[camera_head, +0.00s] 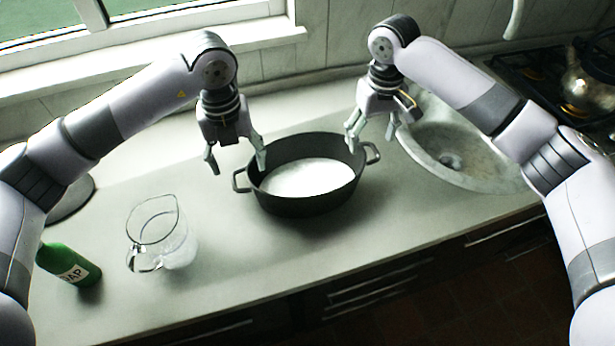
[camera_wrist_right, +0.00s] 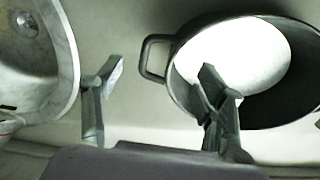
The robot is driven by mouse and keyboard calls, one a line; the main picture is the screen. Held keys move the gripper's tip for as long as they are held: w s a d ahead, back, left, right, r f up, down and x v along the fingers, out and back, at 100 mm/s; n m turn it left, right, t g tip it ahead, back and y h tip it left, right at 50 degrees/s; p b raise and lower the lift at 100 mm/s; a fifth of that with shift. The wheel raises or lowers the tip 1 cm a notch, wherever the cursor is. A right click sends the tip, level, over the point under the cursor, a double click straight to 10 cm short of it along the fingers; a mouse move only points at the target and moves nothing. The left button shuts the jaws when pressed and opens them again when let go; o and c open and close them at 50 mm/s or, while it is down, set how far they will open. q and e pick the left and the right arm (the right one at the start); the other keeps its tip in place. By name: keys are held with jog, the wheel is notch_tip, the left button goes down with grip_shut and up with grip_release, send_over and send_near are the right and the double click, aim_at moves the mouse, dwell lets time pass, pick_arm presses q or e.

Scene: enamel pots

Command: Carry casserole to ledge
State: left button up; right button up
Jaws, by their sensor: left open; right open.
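The casserole (camera_head: 306,205) is a dark oval pot with a pale inside and a loop handle at each end, standing on the counter. My left gripper (camera_head: 236,165) is open and empty above its left end, near the left handle (camera_head: 240,181). My right gripper (camera_head: 371,132) is open and empty above its right end. In the right wrist view the casserole (camera_wrist_right: 181,98) and its handle (camera_wrist_right: 152,60) show beyond my open fingers (camera_wrist_right: 155,95), with the handle lying between them in the picture. The window ledge (camera_head: 140,57) runs along the wall behind the counter.
A glass jug (camera_head: 157,228) and a green soap bottle (camera_head: 68,265) stand left of the casserole. A round stone sink (camera_head: 485,165) lies to the right, with a stove and kettle (camera_head: 588,82) beyond. The counter in front of the casserole is clear.

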aim_at(242, 178)
pick_arm(q)
jog(key=shift+f, duration=2.75)
pick_arm(e)
jog(key=shift+f, duration=2.7)
pick_arm(q)
jog(key=shift+w, duration=0.1)
grip_shut()
pick_arm(e)
grip_shut()
pick_arm(q)
jog(key=shift+a, duration=0.1)
pick_arm(e)
jog(key=shift+d, duration=0.1)
